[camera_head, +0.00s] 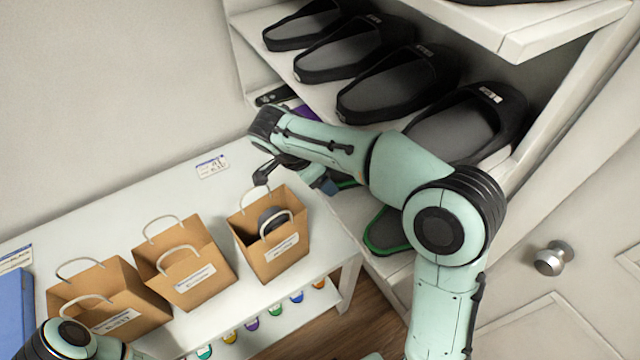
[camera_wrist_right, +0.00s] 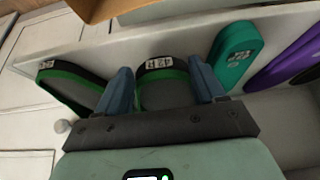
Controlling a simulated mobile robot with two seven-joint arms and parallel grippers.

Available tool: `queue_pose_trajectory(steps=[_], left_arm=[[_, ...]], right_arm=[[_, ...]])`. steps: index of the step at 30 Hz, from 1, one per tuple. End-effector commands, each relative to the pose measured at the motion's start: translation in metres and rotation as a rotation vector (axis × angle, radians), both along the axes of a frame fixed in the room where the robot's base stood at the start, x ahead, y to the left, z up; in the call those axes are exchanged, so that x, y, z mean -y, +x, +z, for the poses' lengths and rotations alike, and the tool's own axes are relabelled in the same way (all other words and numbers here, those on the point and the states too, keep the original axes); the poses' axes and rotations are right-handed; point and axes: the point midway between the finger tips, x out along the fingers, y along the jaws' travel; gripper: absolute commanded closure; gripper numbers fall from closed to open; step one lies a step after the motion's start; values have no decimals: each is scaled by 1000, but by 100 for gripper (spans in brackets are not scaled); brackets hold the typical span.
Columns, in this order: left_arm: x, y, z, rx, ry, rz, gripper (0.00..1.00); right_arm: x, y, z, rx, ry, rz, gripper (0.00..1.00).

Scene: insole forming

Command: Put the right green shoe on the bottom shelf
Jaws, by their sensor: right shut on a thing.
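My right gripper (camera_head: 326,185) reaches low beside the table at the shelf unit. In the right wrist view its two blue fingers are shut on a green-trimmed dark shoe (camera_wrist_right: 164,95) with a white number label. In the head view this shoe is mostly hidden by my arm; a green edge (camera_head: 346,184) shows at the bottom shelf (camera_wrist_right: 280,108). I cannot tell whether it rests on the shelf or is just above it. Another green-trimmed shoe (camera_head: 383,238) lies beside it, also seen in the right wrist view (camera_wrist_right: 72,86). My left gripper is out of view.
A teal shoe (camera_wrist_right: 236,55) and a purple one (camera_wrist_right: 285,62) lie along the same shelf. Black slippers (camera_head: 400,82) fill the shelf above. A white table (camera_head: 110,222) with paper bags (camera_head: 268,240) stands close to the left. A door knob (camera_head: 553,258) is at the right.

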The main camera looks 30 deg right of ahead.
Motion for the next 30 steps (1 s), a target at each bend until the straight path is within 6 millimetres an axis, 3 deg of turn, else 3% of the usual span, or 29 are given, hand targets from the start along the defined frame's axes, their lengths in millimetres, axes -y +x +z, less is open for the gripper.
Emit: queue_pose_trajectory(steps=[6, 12, 13, 15, 25, 30], left_arm=[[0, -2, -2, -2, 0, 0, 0], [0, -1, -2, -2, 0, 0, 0], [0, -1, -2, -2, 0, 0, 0], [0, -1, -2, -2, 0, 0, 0], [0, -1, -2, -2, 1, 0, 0], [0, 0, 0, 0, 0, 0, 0]], right_arm=[[1, -1, -29, -3, -1, 0, 91], [0, 0, -31, 1, -1, -1, 91], [0, 0, -31, -1, 1, 0, 28], [0, 0, -31, -1, 1, 0, 6], [-1, 0, -29, 0, 0, 0, 6], [-10, 0, -11, 3, 1, 2, 6]])
